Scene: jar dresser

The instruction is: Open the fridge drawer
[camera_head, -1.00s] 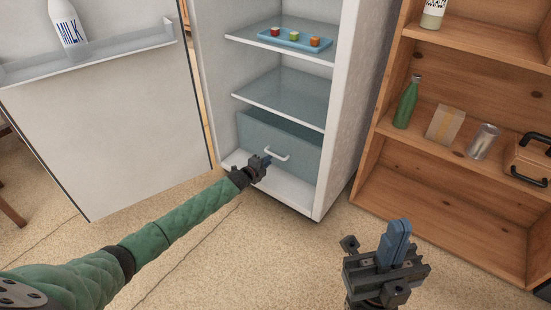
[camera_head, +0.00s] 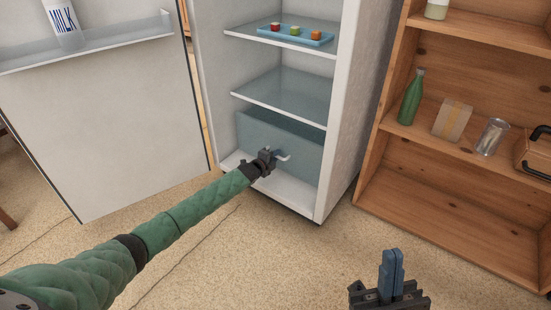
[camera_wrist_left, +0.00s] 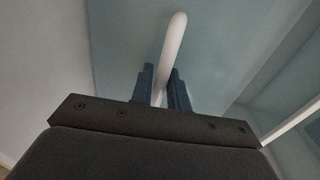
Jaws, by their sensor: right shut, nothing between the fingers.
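The fridge drawer (camera_head: 300,150) is a blue-grey translucent bin at the bottom of the open white fridge. Its front sits inside the fridge body. Its pale curved handle (camera_head: 284,157) is partly hidden by my left gripper (camera_head: 272,155). In the left wrist view the handle (camera_wrist_left: 174,42) passes between the two dark fingers of my left gripper (camera_wrist_left: 161,88), which lie close along both sides of it. My right gripper (camera_head: 391,272) is shut and empty, low in the head view, well away from the fridge.
A blue tray (camera_head: 270,34) sits on the upper fridge shelf. A wooden shelf unit (camera_head: 440,205) stands at right. The floor before the fridge is clear.

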